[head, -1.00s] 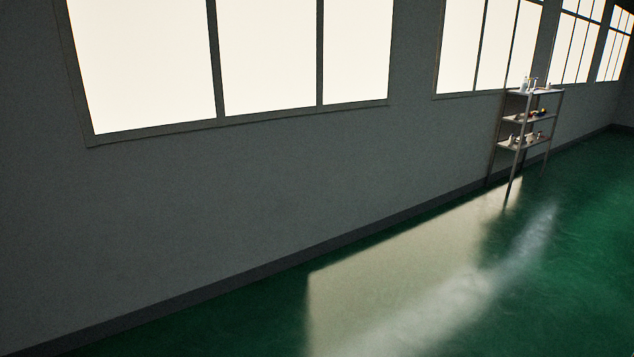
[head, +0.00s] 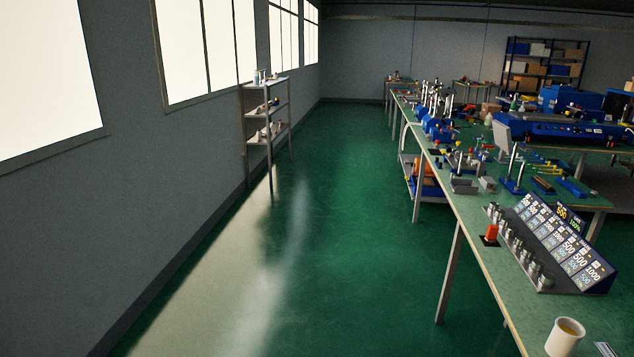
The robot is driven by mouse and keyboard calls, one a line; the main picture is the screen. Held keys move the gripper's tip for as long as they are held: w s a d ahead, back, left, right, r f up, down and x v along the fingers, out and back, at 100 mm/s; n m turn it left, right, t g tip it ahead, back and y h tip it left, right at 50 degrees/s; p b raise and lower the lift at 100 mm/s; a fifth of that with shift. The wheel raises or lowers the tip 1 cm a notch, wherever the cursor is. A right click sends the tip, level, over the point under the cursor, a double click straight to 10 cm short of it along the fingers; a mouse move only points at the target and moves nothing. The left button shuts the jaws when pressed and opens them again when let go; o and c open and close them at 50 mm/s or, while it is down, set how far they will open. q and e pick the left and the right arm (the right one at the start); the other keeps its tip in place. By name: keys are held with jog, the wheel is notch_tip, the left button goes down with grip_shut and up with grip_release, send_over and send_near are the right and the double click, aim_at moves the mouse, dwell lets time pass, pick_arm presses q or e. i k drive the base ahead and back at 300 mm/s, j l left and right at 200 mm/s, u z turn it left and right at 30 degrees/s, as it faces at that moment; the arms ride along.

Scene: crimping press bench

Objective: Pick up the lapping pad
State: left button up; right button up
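I cannot make out a lapping pad in the head view; the small items on the benches are too far off to tell apart. A long green-topped bench (head: 480,238) runs along the right side and carries many tools and parts. Neither of my grippers is in the picture.
A shelf rack (head: 266,115) stands by the left wall under the windows. The green floor (head: 330,220) between wall and bench is clear. A far rack (head: 545,65) holds boxes.

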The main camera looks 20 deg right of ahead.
aim_at(493, 230)
jog(key=i+z, duration=0.35)
jog(key=z, duration=0.15)
jog(key=i+j+z, duration=0.1)
jog(key=i+z, duration=0.2)
jog(key=z, duration=0.2)
jog(key=i+j+z, duration=0.2)
jog(key=z, duration=0.3)
jog(key=i+j+z, duration=0.35)
jog(key=z, duration=0.15)
jog(key=i+j+z, duration=0.15)
jog(key=j, duration=0.15)
jog(key=i+j+z, duration=0.2)
jog(key=j, duration=0.1)
